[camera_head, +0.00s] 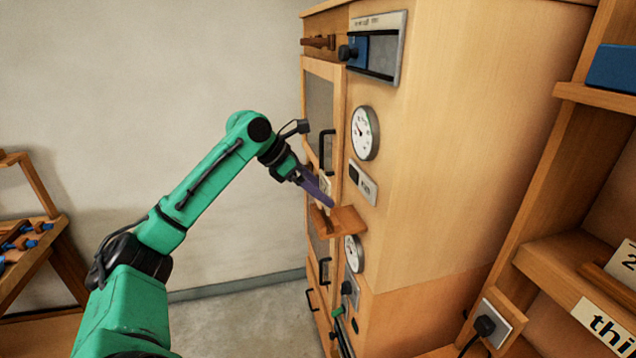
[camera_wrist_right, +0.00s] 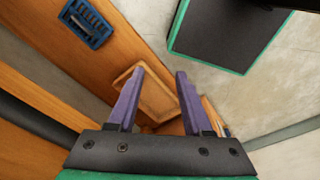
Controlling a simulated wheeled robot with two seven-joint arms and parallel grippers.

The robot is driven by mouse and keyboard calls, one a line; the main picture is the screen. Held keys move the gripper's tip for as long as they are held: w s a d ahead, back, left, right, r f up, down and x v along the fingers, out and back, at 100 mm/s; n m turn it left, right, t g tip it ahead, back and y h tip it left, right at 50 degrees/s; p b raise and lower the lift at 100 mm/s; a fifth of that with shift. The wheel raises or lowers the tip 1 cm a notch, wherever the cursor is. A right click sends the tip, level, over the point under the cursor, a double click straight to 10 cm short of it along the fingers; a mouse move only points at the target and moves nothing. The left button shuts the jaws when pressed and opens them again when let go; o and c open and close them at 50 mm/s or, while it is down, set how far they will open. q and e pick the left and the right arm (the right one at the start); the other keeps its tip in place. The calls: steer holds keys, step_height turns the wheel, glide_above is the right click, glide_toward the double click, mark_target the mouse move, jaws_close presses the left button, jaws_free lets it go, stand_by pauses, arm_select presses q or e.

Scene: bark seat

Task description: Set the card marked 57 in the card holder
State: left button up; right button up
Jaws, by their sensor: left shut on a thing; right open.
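My left gripper (camera_head: 322,196) reaches in from the left to the front of the tall wooden cabinet. Its purple fingers are shut on a small cream card (camera_head: 325,181), mostly hidden behind them; I cannot read its number. A small wooden ledge, which looks like the card holder (camera_head: 349,221), sticks out from the cabinet just below and right of the fingertips. The card is above it; whether it touches the ledge I cannot tell. My right gripper (camera_wrist_right: 160,78) shows in the right wrist view with its purple fingers apart and nothing between them.
The wooden cabinet (camera_head: 470,130) carries a round gauge (camera_head: 365,133) above the ledge and another (camera_head: 353,254) below. Dark door handles stick out nearby. A shelf unit (camera_head: 560,260) stands at the right. A wooden rack (camera_head: 30,240) stands at the far left, with open floor between.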

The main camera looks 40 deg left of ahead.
mark_target(323, 204)
arm_select(q)
steer(key=shift+f+b, duration=0.4)
steer(key=shift+f, duration=0.3)
steer(key=shift+s+a+f+b, duration=0.1)
steer(key=shift+a+f+b, duration=0.05)
steer(key=shift+f+b, duration=0.55)
steer(key=shift+f, duration=0.65)
steer(key=o, duration=1.4)
steer(key=b+v, duration=0.2)
steer(key=v, duration=1.2)
steer(key=shift+s+r, duration=0.1)
steer(key=shift+r, duration=0.15)
